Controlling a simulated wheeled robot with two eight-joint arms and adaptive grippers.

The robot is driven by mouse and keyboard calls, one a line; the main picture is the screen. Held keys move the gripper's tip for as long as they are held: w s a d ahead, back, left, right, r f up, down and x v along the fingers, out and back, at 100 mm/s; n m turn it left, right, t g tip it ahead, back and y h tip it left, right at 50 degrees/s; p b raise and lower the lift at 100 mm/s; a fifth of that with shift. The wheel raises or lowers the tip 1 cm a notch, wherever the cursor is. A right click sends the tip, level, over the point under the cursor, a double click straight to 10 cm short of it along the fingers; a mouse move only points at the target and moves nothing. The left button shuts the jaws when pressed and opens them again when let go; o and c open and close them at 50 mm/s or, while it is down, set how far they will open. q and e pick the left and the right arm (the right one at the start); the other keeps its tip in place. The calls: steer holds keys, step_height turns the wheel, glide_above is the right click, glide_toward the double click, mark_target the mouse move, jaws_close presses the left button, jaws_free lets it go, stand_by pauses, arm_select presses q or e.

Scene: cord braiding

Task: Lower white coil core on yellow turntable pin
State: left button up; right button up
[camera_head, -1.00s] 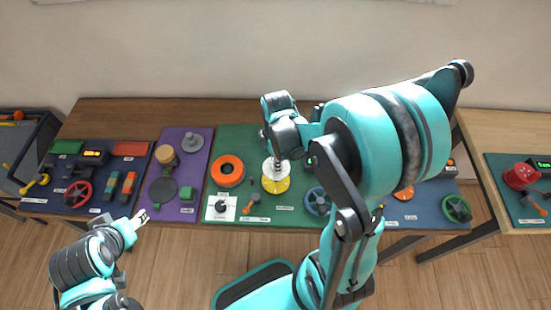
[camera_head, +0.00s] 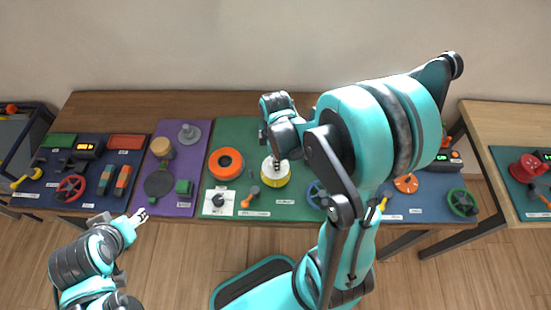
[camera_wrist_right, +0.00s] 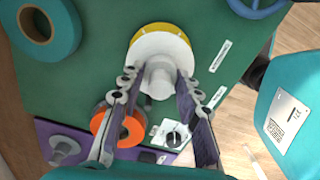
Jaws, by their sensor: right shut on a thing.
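The white coil core (camera_wrist_right: 160,48) is a pale flanged disc with a grey-white hub standing up toward the camera. The yellow turntable (camera_wrist_right: 150,30) shows as a rim around the far edge of the core's disc. In the head view the core (camera_head: 268,170) is over the yellow turntable (camera_head: 275,183), upright as far as I can see. The turntable pin is hidden by the core. My right gripper (camera_wrist_right: 160,88) is shut on the core's hub, one finger on each side. My left gripper (camera_head: 141,215) is empty beside the purple panel's front edge; its finger gap is too small to judge.
An orange ring (camera_head: 226,163) lies left of the turntable on the green panel (camera_head: 285,207). A white knob card (camera_head: 219,202) and an orange-ended lever (camera_head: 252,193) stand in front. A blue wheel (camera_head: 315,194) is to the right, partly behind my right arm.

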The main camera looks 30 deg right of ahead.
steer(key=shift+f, duration=0.1)
stand_by(0.4)
steer(key=shift+f+b, duration=1.1)
steer(key=shift+f+b, duration=0.75)
steer(key=shift+f, duration=0.1)
steer(key=o, duration=1.1)
steer(key=shift+r, duration=0.1)
step_height(320, 180, up, 8)
steer(key=p, duration=0.6)
steer(key=shift+p, duration=0.3)
